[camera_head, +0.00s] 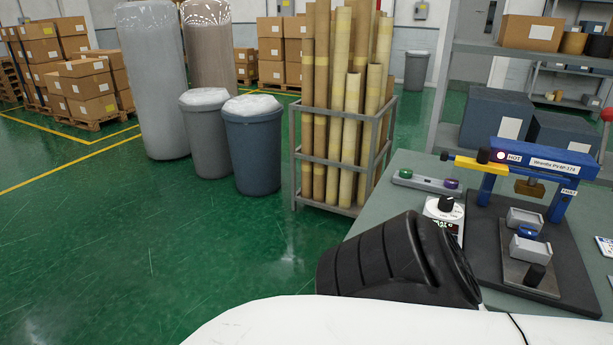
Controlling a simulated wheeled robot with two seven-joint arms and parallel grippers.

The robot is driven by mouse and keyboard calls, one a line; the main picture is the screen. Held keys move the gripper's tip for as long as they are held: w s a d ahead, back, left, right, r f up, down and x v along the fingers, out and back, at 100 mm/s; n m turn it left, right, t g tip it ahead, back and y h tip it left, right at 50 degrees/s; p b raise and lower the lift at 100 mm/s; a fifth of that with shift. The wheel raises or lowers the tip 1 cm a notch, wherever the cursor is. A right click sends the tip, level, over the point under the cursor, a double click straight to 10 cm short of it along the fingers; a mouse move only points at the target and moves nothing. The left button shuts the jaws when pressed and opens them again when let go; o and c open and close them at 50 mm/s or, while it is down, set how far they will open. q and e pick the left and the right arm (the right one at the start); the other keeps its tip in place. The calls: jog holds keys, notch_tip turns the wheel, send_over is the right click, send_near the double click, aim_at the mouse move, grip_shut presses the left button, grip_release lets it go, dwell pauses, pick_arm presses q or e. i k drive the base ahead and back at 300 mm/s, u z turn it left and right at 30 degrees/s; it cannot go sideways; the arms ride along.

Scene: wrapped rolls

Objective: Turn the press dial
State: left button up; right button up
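A blue press (528,165) with a lit "HOT" label stands on a dark base plate at the right of the table. A yellow bar (468,164) with black knobs sticks out from its left side. Left of the press is a small white unit (444,229) with a display, partly hidden by a black ribbed part of my arm. A black dial (446,203) sits on top of this unit; its setting is too small to read. Neither gripper shows; only white and black arm parts fill the bottom.
The grey-green table (408,174) carries a strip with green and purple buttons (428,181). Metal blocks (528,249) sit on the press base. A rack of tall rolls (342,120) stands beyond the table, with grey bins (253,143) left of it. Shelving (520,60) stands behind.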

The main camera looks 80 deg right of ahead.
aim_at(446, 204)
jog(key=i, duration=0.75)
jog(key=z, duration=2.85)
